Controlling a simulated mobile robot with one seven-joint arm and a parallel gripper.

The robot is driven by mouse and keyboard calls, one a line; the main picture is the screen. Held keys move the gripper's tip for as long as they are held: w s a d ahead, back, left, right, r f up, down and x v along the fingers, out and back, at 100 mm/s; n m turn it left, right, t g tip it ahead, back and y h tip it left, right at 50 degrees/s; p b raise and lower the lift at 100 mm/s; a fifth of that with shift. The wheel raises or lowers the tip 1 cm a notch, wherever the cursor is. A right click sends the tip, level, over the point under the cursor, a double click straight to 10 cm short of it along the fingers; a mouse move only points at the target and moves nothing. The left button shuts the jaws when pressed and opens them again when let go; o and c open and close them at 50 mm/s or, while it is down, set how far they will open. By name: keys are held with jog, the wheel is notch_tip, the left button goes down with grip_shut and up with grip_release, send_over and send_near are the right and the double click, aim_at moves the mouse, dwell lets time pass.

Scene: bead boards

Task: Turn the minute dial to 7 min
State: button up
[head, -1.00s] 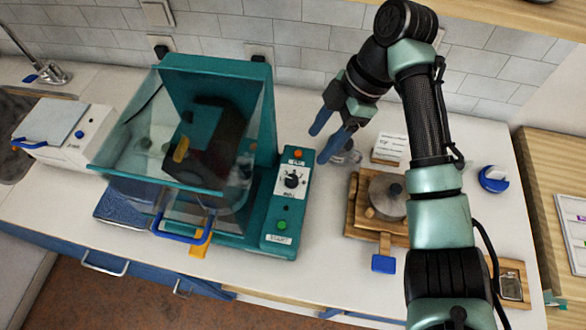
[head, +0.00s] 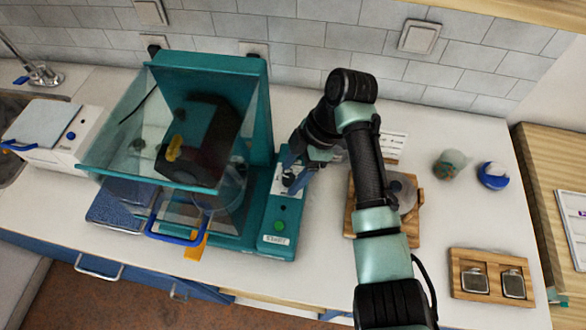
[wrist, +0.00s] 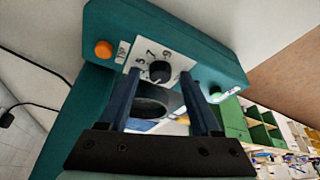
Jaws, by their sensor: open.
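The minute dial is a small black knob on a white numbered plate. It shows in the wrist view (wrist: 158,71), with figures such as 5, 7 and 9 around it. I cannot read its pointer clearly. The plate sits on the teal control panel (head: 267,212) to the right of the machine's clear hood. My gripper (head: 289,182) is at the dial and partly hides it in the head view. In the wrist view my gripper (wrist: 160,76) is open, one dark blue finger on each side of the knob. I cannot tell whether they touch it.
An orange button (wrist: 103,49) sits at one panel end, a green start button (head: 280,226) toward the other. The teal machine with its clear hood (head: 105,140) stands left. A wooden board (head: 415,234) is partly behind my arm. A two-piece wooden tray (head: 458,286) lies right.

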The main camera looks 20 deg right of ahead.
grip_shut()
